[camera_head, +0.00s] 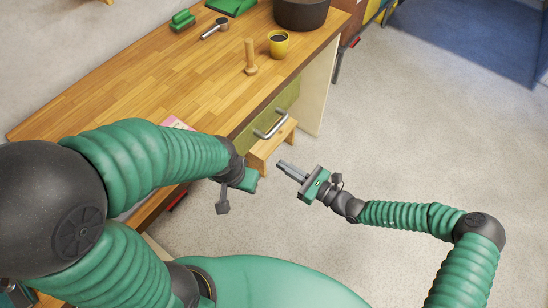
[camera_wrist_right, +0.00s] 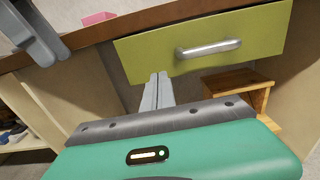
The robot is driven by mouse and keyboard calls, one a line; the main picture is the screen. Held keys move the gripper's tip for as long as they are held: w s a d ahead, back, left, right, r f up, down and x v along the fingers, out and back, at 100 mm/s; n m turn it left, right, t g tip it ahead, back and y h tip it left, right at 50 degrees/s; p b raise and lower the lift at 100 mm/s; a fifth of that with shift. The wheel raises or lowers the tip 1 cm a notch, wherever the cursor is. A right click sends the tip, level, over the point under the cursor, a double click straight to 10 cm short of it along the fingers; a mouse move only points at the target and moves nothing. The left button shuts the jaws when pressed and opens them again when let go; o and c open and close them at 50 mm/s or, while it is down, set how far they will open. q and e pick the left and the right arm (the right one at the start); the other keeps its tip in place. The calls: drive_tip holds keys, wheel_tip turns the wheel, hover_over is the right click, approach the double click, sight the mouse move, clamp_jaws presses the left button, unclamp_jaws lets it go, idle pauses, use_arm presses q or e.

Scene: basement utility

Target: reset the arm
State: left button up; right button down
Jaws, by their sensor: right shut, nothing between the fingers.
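My right gripper (camera_head: 284,165) is shut and empty, held in the air in front of the desk, just right of the drawer handle in the head view. In the right wrist view its two grey fingers (camera_wrist_right: 158,90) are together below the green drawer front. My left gripper (camera_head: 223,200) hangs at the desk's front edge, left of the right one. Grey parts of it also show at the top left of the right wrist view (camera_wrist_right: 35,35). Its fingers are too unclear to judge.
The wooden desk (camera_head: 160,85) carries a dark pot (camera_head: 301,12), a yellow mug (camera_head: 278,44), a wooden pestle-like object (camera_head: 250,58) and a metal-headed tool (camera_head: 214,30). The green drawer (camera_wrist_right: 200,45) has a metal handle (camera_head: 272,126). A wooden step stool (camera_head: 270,145) stands below. The floor at right is clear.

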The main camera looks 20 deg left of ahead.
drive_tip(key=s+d+n+g+h+p, duration=0.3)
drive_tip(key=s+d+n+g+h, duration=0.5)
drive_tip(key=s+d+n, duration=0.45)
drive_tip(key=d+r+n+t+h+p, duration=0.1)
drive_tip(key=d+r+n+t+h, duration=0.1)
drive_tip(key=d+r+n+h, duration=0.2)
drive_tip(key=s+d+r+n+t+h+p, duration=0.1)
drive_tip(key=d+r+n+t+h, duration=0.2)
drive_tip(key=d+r, duration=0.7)
drive_tip(key=d+n+h, duration=0.2)
drive_tip(key=d, duration=0.3)
drive_tip(key=shift+s, duration=0.15)
drive_tip(key=shift+r, duration=0.1)
drive_tip(key=shift+a, duration=0.1)
